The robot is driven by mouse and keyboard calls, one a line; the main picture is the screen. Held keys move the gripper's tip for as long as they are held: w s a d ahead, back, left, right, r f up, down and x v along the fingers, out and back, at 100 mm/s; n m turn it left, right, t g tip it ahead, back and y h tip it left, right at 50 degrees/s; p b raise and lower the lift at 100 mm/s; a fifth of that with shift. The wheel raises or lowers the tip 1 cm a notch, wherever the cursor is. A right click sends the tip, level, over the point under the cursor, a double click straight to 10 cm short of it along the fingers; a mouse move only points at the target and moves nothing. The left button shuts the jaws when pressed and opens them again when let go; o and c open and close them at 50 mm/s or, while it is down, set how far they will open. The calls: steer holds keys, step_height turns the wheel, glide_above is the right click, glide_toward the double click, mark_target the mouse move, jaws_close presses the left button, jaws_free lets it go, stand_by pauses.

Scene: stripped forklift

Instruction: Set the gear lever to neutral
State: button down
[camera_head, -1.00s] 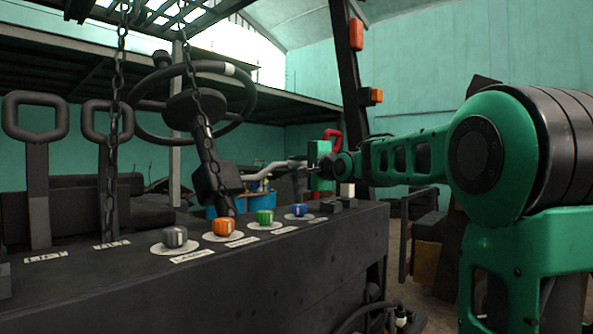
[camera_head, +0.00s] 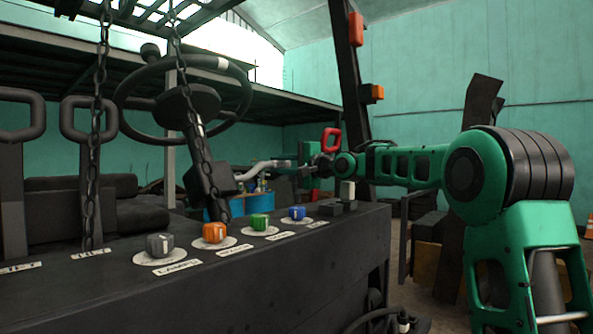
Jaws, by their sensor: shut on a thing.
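The gear lever, which I take to be the pale grey bent lever (camera_head: 262,167), sticks out to the right from the steering column (camera_head: 207,172). Its outer end reaches my gripper (camera_head: 298,164). My gripper comes in from the right and is shut on that end. The fingers are small and dark here, so the exact grip is hard to see. No gear marking on the lever is readable.
A black console (camera_head: 250,275) fills the front, with grey (camera_head: 160,245), orange (camera_head: 214,232), green (camera_head: 260,222) and blue (camera_head: 297,213) knobs. A red loop handle (camera_head: 331,141) stands beside my gripper. Chains (camera_head: 98,140) hang at the left. A dark post (camera_head: 352,90) rises behind.

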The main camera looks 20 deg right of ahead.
steer(key=shift+w+a+f, duration=0.15)
steer(key=shift+w+f, duration=0.05)
steer(key=shift+w, duration=0.25)
steer(key=c, duration=1.6)
jaws_free()
steer(key=shift+r, duration=0.15)
